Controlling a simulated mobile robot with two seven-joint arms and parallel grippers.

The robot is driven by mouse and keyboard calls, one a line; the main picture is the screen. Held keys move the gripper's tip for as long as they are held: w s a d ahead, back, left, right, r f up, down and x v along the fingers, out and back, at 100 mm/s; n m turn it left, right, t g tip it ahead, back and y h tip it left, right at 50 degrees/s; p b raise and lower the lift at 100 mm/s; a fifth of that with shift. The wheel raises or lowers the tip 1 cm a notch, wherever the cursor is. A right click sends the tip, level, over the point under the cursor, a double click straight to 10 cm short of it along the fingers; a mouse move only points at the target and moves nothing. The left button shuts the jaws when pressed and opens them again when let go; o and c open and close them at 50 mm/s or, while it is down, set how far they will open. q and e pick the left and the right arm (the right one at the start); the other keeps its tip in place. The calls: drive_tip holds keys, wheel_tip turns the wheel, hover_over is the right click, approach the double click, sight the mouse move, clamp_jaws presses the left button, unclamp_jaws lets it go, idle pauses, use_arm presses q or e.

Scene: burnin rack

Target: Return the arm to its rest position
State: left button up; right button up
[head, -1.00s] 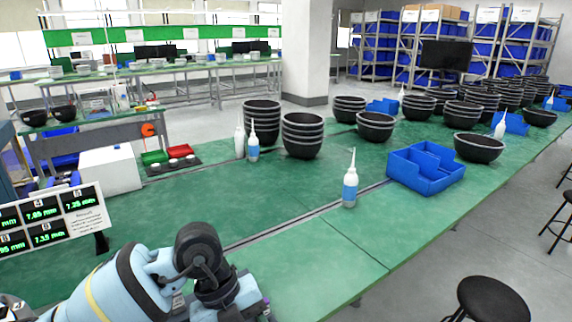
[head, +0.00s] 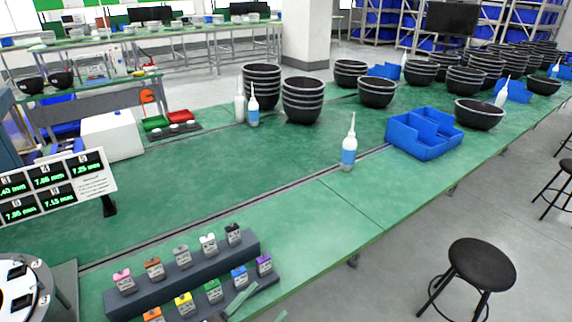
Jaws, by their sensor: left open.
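My left gripper (head: 259,308) shows only as two pale grey-green finger shapes at the bottom edge of the head view. The fingers are apart, with nothing seen between them. They are just right of and in front of a dark two-step rack (head: 128,297) holding several small tagged blocks with coloured tops. The purple-topped block (head: 264,265) and the blue-topped block (head: 239,276) stand closest to the fingers. The rest of the left arm is below the picture. My right gripper is not in view.
A display panel (head: 95,186) with mm readings stands at the left, above a round numbered device (head: 20,290). A white bottle (head: 348,152), a blue bin (head: 424,134) and stacked black bowls (head: 303,100) stand farther back. The green bench (head: 250,185) is clear in the middle. A stool (head: 481,267) is at right.

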use_arm(q)
drive_tip(key=s+a+f+n+g+y, duration=0.1)
drive_tip(key=s+a+f+n+y, duration=0.4)
drive_tip(key=f, duration=0.3)
drive_tip(key=s+a+f+n+g+y, duration=0.1)
drive_tip(key=s+a+f+n+y, duration=0.15)
drive_tip(key=a+f+y, duration=0.5)
drive_tip(key=s+a+f+n+g, duration=0.1)
drive_tip(key=s+f+g, duration=0.1)
drive_tip(key=s+f, duration=0.3)
drive_tip(key=s+a+f+n+g+y, duration=0.1)
drive_tip(key=s+a+f+g, duration=0.1)
drive_tip(key=s+f, duration=0.3)
drive_tip(key=s, duration=0.3)
drive_tip(key=shift+f+g, duration=0.25)
drive_tip(key=shift+g, duration=0.15)
drive_tip(key=shift+s+a+n, duration=0.15)
drive_tip(key=shift+a+n, duration=0.05)
drive_tip(key=shift+n, duration=0.05)
